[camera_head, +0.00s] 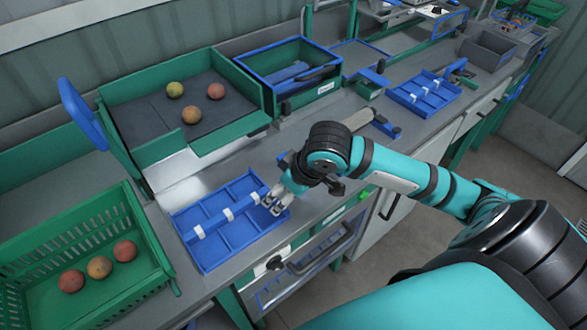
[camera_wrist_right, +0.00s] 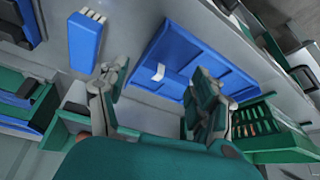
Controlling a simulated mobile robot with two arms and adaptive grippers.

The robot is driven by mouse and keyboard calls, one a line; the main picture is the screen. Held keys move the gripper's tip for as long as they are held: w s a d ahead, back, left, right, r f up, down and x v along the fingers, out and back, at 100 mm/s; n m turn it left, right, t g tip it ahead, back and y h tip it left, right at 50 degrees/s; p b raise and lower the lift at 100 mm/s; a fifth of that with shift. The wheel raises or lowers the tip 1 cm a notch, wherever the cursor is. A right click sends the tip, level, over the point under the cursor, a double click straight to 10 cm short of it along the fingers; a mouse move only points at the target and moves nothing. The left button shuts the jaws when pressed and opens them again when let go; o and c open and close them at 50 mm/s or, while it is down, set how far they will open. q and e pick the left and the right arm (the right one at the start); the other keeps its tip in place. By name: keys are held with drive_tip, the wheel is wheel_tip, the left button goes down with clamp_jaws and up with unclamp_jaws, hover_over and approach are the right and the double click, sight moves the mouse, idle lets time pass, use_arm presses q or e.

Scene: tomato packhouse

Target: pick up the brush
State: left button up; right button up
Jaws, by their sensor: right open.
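The brush (camera_wrist_right: 85,42) shows in the right wrist view as a blue block with a row of pale bristles at one end. It lies on the grey worktop, left of the blue divided tray (camera_wrist_right: 178,62). In the head view the right gripper (camera_head: 275,200) appears over the right edge of the blue tray (camera_head: 213,252). My left gripper is not in view.
A green crate (camera_head: 150,232) with several tomatoes stands at the left. A green sorting tray (camera_head: 247,132) with several tomatoes and a blue-green bin (camera_head: 325,90) are at the back. Another blue divided tray (camera_head: 428,97) lies farther right. Drawers sit below the worktop.

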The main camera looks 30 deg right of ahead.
drive_tip(key=w+d+r+m+h, duration=0.1)
drive_tip(key=w+d+r+m, duration=0.2)
drive_tip(key=d+r, duration=0.65)
drive_tip(key=x, duration=0.8)
drive_tip(key=p+x, duration=0.1)
drive_tip(key=x, duration=0.3)
drive_tip(key=shift+s+d+f, duration=0.15)
drive_tip(key=shift+d+f, duration=0.05)
drive_tip(key=shift+d, duration=0.05)
drive_tip(key=shift+p+x, duration=0.65)
drive_tip(key=shift+x, duration=2.1)
drive_tip(key=shift+d, duration=0.25)
drive_tip(key=shift+f+p, duration=0.25)
drive_tip(key=shift+p, duration=0.1)
drive_tip(key=c, duration=1.3)
